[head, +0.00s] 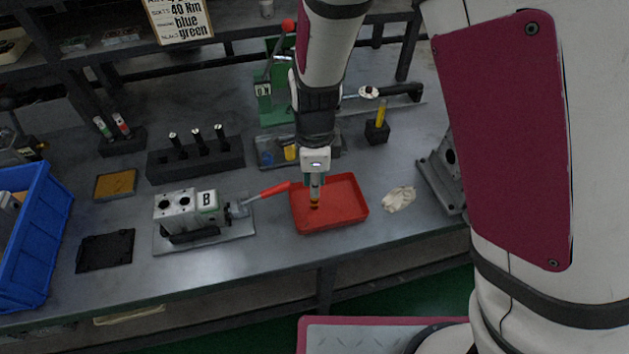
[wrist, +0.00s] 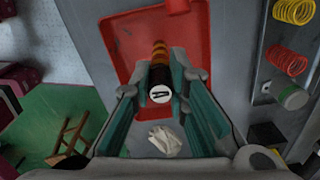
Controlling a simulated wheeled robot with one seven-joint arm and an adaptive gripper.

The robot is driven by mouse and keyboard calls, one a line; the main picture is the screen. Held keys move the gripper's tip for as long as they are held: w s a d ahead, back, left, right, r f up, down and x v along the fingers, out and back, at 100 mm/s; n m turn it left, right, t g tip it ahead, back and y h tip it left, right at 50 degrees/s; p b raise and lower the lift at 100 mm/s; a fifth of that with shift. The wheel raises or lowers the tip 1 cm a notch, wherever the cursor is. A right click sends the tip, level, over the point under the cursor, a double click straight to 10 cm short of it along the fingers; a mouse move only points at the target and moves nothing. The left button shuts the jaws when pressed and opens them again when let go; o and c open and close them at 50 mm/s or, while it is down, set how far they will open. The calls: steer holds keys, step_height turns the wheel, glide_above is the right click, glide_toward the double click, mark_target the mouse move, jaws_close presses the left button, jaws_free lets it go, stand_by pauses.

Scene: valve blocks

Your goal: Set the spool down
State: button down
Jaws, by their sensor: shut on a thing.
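My gripper (head: 316,184) points down over the red tray (head: 350,215) on the bench, and its fingers are shut on the spool. In the wrist view the gripper (wrist: 161,72) has one finger on each side of the spool (wrist: 159,52). The spool is a dark cylinder with orange-brown bands and a white end marked "A". In the head view only a small brown part of the spool (head: 314,204) shows below the fingers. I cannot tell whether it touches the tray floor. The rest of the tray looks empty.
A valve block marked B (head: 190,207) with a red-handled lever (head: 265,192) stands left of the tray, its handle end close to the tray's rim. A crumpled pale cloth (head: 399,199) lies to the right. A dark rack (head: 195,158) stands behind. A blue bin (head: 35,235) is far left.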

steer(key=shift+f, duration=0.1)
steer(key=c, duration=1.6)
jaws_free()
steer(key=shift+o, duration=0.2)
step_height(320, 180, up, 12)
steer(key=r+p, duration=0.1)
steer(key=p, duration=0.1)
steer(key=s+d+r+n+t+y, duration=0.2)
steer(key=s+d+r+n, duration=0.4)
steer(key=d+r, duration=0.5)
steer(key=s+d+r+n+t+h, duration=0.2)
steer(key=s+d+r+n+t, duration=0.1)
steer(key=s+d+n, duration=0.6)
steer(key=shift+s+d+r+n, duration=0.3)
steer(key=shift+s+r+n, duration=0.6)
steer(key=shift+n, duration=0.1)
